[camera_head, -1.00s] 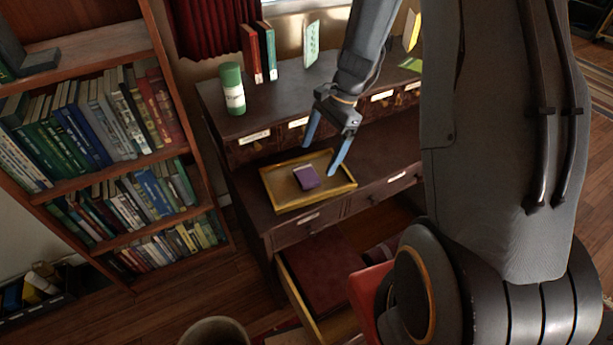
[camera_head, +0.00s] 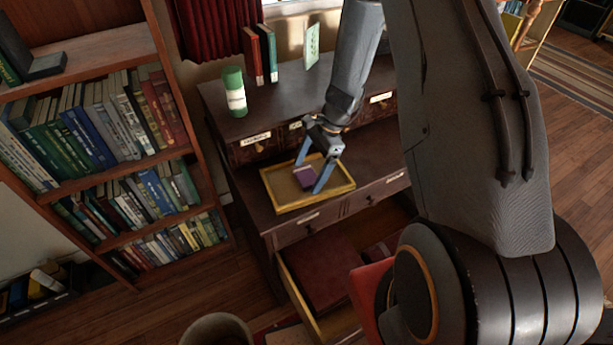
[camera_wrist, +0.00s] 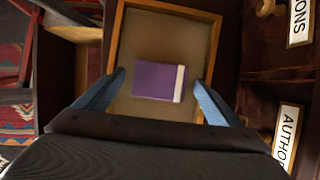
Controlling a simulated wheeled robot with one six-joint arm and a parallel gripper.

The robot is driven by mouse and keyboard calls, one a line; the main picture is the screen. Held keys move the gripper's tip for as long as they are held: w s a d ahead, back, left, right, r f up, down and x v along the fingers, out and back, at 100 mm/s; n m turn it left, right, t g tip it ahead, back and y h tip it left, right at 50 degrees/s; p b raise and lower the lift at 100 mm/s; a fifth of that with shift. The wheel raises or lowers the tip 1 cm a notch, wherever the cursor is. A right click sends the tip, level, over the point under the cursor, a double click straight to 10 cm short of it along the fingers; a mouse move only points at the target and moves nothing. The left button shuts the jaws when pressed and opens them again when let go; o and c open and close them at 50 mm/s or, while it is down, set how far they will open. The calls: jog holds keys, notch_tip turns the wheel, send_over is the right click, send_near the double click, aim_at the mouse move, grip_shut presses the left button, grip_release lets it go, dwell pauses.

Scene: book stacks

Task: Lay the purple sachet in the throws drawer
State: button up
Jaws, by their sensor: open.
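The purple sachet (camera_head: 304,178) lies in a shallow yellow-edged tray (camera_head: 337,190) on the desk. In the wrist view the sachet (camera_wrist: 157,81) is a purple rectangle with a pale strip at one end, lying on the tray's floor. My gripper (camera_head: 309,178) is open, with its blue fingers reaching down at the tray. In the wrist view the fingers (camera_wrist: 160,88) stand apart on either side of the sachet; I cannot tell whether they touch it. A lower drawer (camera_head: 302,297) of the desk is pulled open and holds a dark red folded item (camera_head: 325,270); its label is not readable.
A green-lidded canister (camera_head: 234,92) and upright books (camera_head: 259,54) stand on the desk's upper ledge, above small labelled drawers (camera_head: 255,139). A full bookcase (camera_head: 95,175) stands at the left. A bin (camera_head: 217,330) stands on the floor in front.

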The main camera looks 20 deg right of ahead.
jog(key=shift+f, duration=0.1)
jog(key=shift+c, duration=0.2)
jog(key=c, duration=1.2)
